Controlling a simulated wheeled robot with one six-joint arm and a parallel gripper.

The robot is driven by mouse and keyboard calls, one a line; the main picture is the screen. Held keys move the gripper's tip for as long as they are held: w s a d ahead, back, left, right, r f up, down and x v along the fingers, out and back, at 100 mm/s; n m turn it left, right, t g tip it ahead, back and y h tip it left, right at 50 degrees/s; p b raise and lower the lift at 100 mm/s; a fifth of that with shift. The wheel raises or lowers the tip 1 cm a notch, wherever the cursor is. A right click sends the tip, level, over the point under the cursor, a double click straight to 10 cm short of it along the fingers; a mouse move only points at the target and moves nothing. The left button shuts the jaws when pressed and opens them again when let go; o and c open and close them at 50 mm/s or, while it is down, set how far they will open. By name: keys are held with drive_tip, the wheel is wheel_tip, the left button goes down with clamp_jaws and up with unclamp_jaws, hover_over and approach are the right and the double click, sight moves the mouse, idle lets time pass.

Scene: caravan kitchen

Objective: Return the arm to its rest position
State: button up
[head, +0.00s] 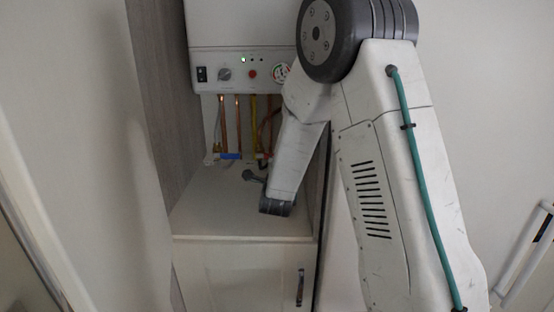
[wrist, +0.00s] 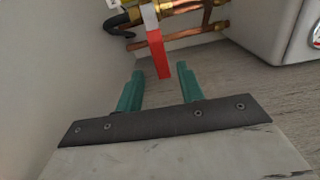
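My arm (head: 385,170) reaches from the right of the head view into the niche under the boiler. My gripper's two green fingers (wrist: 159,78) show in the wrist view, spread apart with nothing held between them. A red lever handle (wrist: 159,52) hangs from the pipes just beyond the fingertips, in line with the gap. Clear space shows on both sides of it. In the head view the gripper fingers are hidden or too small to make out.
The white boiler (head: 240,35) hangs above copper pipes (head: 223,120) and a blue valve handle (head: 230,156). A cabinet top (head: 225,215) lies below, with a grey side panel (head: 160,90) on the left. The boiler's corner (wrist: 265,30) is close on the right in the wrist view.

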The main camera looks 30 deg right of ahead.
drive_tip(key=shift+s+a, duration=0.25)
drive_tip(key=shift+s, duration=0.25)
drive_tip(key=s+a+r+n+g+y, duration=0.55)
drive_tip(key=s+a+n+y, duration=0.35)
drive_tip(key=s+a+n, duration=0.3)
drive_tip(key=s+r+n+g, duration=0.2)
drive_tip(key=s+n+g, duration=0.7)
drive_tip(key=s, duration=2.1)
drive_tip(key=n, duration=0.3)
drive_tip(key=shift+a, duration=0.35)
drive_tip(key=shift+s, duration=0.15)
drive_tip(key=shift+c, duration=0.2)
